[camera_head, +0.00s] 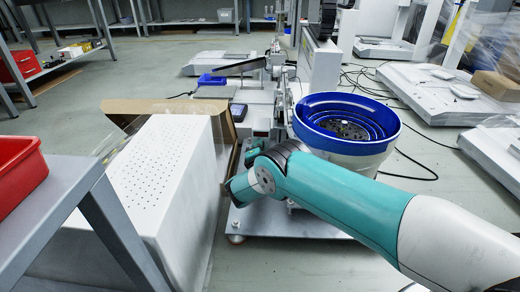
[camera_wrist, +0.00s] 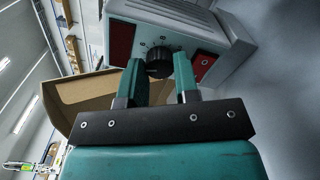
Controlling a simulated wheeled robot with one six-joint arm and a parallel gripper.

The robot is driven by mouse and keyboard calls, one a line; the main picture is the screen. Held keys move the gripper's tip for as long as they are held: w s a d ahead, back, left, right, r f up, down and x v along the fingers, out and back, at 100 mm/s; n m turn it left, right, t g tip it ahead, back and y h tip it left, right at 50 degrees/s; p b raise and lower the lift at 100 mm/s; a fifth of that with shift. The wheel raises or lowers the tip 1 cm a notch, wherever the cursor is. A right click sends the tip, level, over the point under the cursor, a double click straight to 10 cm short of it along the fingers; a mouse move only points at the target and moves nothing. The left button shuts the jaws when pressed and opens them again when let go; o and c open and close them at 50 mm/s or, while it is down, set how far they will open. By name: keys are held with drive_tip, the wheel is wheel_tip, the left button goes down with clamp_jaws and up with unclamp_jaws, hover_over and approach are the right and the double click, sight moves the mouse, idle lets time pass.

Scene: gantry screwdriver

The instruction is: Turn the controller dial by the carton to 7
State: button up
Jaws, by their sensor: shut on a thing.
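The controller (camera_wrist: 170,22) is a light grey box, tilted in the wrist view, with a dark red panel on either side of its dial. My gripper (camera_wrist: 158,76) is shut on the dial, one teal finger on each side. The number the dial points to cannot be read. The open brown carton (camera_wrist: 88,88) is at the left of the controller. In the head view my teal arm reaches in from the right, and the dial is hidden.
In the head view, a white perforated cabinet (camera_head: 165,165) and a grey table (camera_head: 55,195) with a red bin (camera_head: 18,172) stand at the left. A blue-rimmed bowl feeder (camera_head: 345,125) stands just behind my arm. Cables lie on the floor at the right.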

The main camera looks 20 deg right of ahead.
drive_tip(key=o, duration=0.9)
drive_tip(key=shift+o, duration=0.2)
drive_tip(key=shift+p+v, duration=7.4)
drive_tip(key=shift+v, duration=1.35)
